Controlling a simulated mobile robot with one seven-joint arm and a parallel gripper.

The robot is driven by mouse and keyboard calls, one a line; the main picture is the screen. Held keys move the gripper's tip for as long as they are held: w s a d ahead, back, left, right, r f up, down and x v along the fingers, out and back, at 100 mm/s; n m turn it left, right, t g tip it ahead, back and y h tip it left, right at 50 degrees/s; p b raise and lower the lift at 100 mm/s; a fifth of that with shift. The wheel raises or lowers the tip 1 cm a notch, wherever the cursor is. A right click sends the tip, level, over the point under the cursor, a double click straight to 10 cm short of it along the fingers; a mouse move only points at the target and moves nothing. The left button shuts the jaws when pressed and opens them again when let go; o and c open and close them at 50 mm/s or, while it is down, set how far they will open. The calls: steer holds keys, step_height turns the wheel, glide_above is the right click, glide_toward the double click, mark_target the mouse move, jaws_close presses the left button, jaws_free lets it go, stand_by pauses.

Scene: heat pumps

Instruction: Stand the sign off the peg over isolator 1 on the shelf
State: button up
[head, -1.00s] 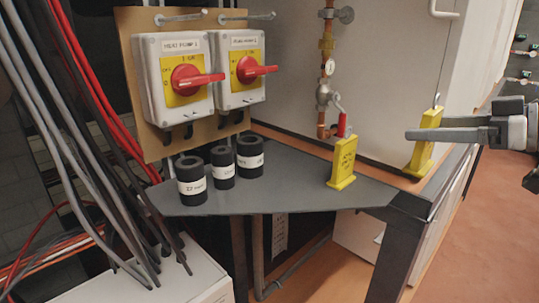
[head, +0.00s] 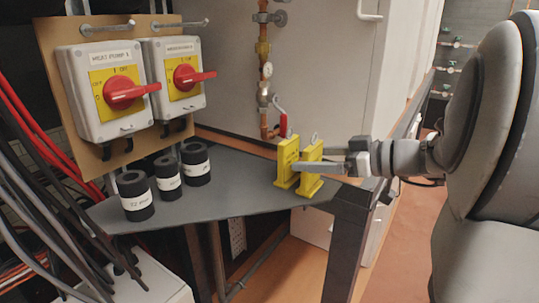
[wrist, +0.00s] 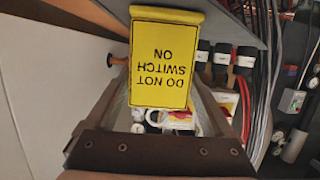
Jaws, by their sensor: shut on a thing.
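My gripper (head: 322,162) is shut on a yellow sign (head: 312,172). This sign is upright at the right end of the grey shelf (head: 235,195), its foot at or just above the surface; I cannot tell if it touches. A second yellow sign (head: 287,163) stands close on its left, with little or no gap. In the wrist view a sign (wrist: 163,60) between the fingers reads "DO NOT SWITCH ON", upside down. The left isolator (head: 100,92), labelled as heat pump 1, has a red handle; the peg (head: 100,27) above it is bare.
The right isolator (head: 172,72) also has a bare peg (head: 180,24). A copper pipe with a red-handled valve (head: 283,122) rises behind the signs. The shelf's middle is clear.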

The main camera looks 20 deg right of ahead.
steer(key=shift+f+b, duration=0.2)
steer(key=shift+b, duration=0.2)
steer(key=o, duration=1)
steer(key=shift+o, duration=0.2)
steer(key=shift+r, duration=0.1)
steer(key=shift+r+p, duration=0.35)
steer(key=shift+p, duration=0.25)
steer(key=b+v, duration=0.2)
steer(key=v, duration=1)
steer(key=shift+f, duration=0.2)
steer(key=shift+a, duration=0.15)
